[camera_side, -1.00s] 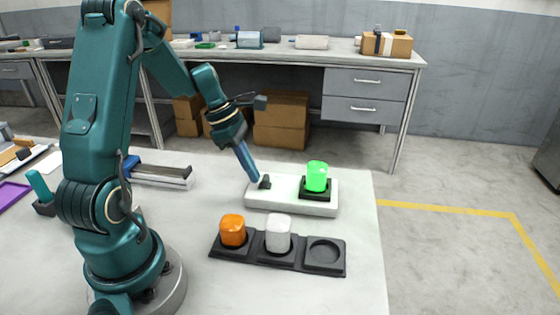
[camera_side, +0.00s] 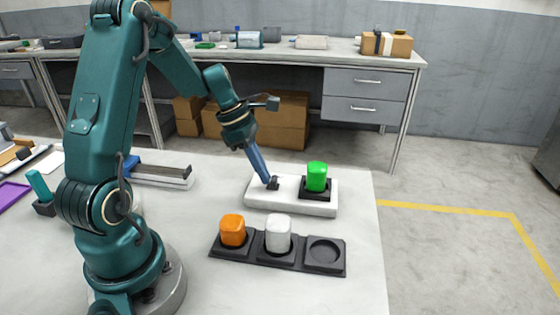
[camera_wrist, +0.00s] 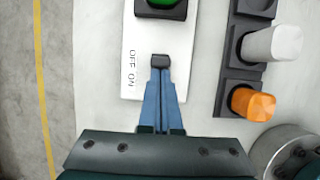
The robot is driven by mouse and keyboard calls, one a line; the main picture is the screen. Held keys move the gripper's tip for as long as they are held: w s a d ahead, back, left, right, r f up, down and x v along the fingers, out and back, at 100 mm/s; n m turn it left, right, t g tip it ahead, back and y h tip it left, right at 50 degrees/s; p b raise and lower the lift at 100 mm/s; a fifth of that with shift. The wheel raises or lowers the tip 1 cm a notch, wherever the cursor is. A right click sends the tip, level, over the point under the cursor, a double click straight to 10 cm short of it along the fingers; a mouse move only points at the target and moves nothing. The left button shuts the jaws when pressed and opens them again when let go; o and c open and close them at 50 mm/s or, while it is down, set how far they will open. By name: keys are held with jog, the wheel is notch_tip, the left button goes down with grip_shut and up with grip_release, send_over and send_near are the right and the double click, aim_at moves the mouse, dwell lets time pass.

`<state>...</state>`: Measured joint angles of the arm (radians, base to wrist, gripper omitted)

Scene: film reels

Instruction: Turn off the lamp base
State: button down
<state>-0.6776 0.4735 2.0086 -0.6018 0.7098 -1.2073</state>
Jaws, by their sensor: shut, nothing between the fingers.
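The white lamp base (camera_side: 305,206) lies on the table, with a green lamp (camera_side: 317,176) in the dark socket at its right end. The lamp looks plain green and does not glow. A dark switch (camera_side: 273,183) sits toward the base's left end. In the wrist view the switch (camera_wrist: 160,61) is beside the printed words OFF and ON on the lamp base (camera_wrist: 133,30). My gripper (camera_side: 269,181) is shut and empty, its blue fingertips touching or very close to the switch. The wrist view shows the fingertips (camera_wrist: 161,73) right at the switch's edge.
A dark holder (camera_side: 211,252) in front of the base carries an orange lamp (camera_side: 232,230) and a white lamp (camera_side: 278,233); its right socket (camera_side: 324,252) is empty. A grey metal-and-blue item (camera_side: 160,173) lies at the left. The table right of the base is clear.

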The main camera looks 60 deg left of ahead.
jog(key=s+a, duration=0.1)
jog(key=s+a+r, duration=0.1)
jog(key=s+a, duration=0.1)
jog(key=shift+a, duration=0.15)
jog(key=v, duration=0.9)
jog(key=s+d+r+m+y, duration=0.1)
jog(key=d+r+m, duration=0.2)
jog(key=d+m, duration=0.3)
jog(key=d+r+m+y, duration=0.15)
jog(key=d+m, duration=0.25)
jog(key=d, duration=0.5)
jog(key=s+d+f+m+t, duration=0.1)
jog(key=s+d+m, duration=0.1)
jog(key=m, duration=0.6)
jog(key=s+d+f+m+t, duration=0.1)
jog(key=s+d+m, duration=0.1)
jog(key=s+m, duration=0.3)
jog(key=m, duration=0.4)
jog(key=shift+f+y, duration=0.2)
jog(key=shift+y, duration=0.15)
